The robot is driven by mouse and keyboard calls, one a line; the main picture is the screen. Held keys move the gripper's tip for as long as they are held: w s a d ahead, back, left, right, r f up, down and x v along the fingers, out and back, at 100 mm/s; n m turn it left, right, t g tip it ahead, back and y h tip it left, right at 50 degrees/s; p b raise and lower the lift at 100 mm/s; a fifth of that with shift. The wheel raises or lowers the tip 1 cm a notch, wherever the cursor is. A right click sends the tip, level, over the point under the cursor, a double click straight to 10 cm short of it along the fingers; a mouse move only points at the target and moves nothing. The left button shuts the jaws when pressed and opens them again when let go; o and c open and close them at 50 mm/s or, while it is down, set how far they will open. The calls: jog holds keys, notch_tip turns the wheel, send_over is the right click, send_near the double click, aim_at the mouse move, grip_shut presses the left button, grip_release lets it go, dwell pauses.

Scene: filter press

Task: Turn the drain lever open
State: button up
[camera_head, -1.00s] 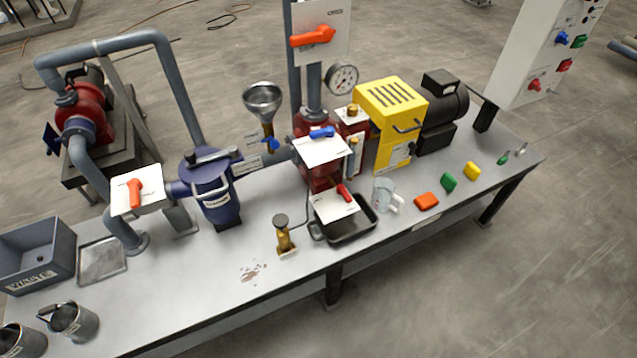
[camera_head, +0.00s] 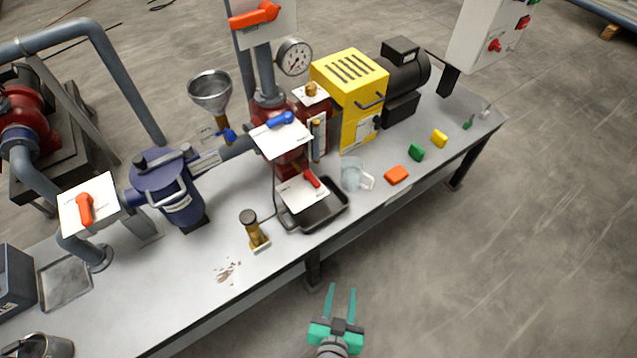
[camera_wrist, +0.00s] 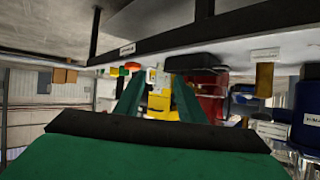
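A small red lever (camera_head: 312,178) sits on a white plate (camera_head: 301,191) low on the red pump body, over a black drip tray (camera_head: 334,215). It looks like the drain lever; the plate's print is too small to read. It points toward the upper left of the picture. My gripper (camera_head: 342,290) is in front of the table's front edge, well short of the lever and empty. Its two teal fingers are spread apart. In the wrist view the open fingers (camera_wrist: 157,95) point toward the bench, which appears upside down; I cannot make out the red lever there.
A blue lever (camera_head: 281,119) is just above and an orange lever (camera_head: 255,14) higher up. A glass jug (camera_head: 351,174) stands right of the tray, a brass piece (camera_head: 253,232) left. Orange, green and yellow blocks lie to the right. Floor before the bench is clear.

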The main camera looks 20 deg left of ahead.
jog(key=w+a+f+n+g+y, duration=0.1)
jog(key=w+a+n+y, duration=0.15)
jog(key=w, duration=0.65)
jog(key=n+g+y, duration=0.3)
jog(key=n+y, duration=0.4)
send_near(314, 182)
jog(key=x, duration=0.8)
jog(key=shift+w, duration=0.35)
jog(key=shift+a, duration=0.15)
jog(key=shift+s, duration=0.1)
grip_shut()
